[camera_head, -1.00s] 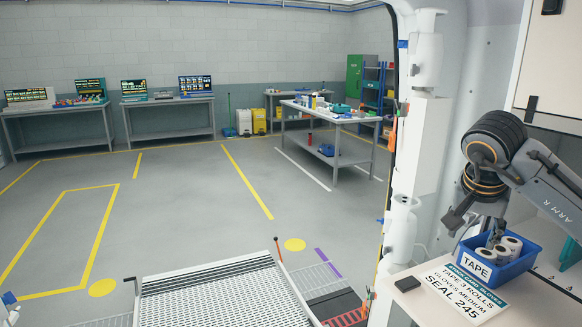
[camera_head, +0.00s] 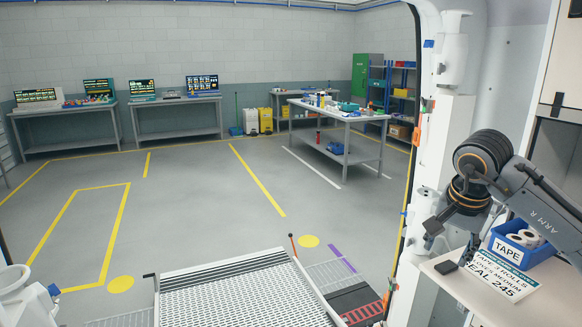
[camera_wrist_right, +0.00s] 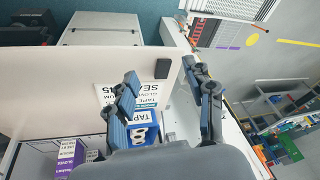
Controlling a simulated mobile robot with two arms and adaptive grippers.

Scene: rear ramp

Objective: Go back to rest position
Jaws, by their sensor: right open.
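My right gripper (camera_head: 449,246) is open and empty in the head view, over the left part of the pale counter, just left of the blue tape box (camera_head: 497,247). In the right wrist view its two fingers (camera_wrist_right: 160,78) stand apart with nothing between them. The tape box, also in the wrist view (camera_wrist_right: 146,132), holds several white rolls. My left gripper is not in view.
A printed sign (camera_head: 505,280) and a small black block (camera_head: 446,267) lie on the counter (camera_head: 450,290). The white door frame (camera_head: 440,140) stands left of my right arm. A metal ramp (camera_head: 235,290) leads down to open floor, with a worktable (camera_head: 345,118) beyond.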

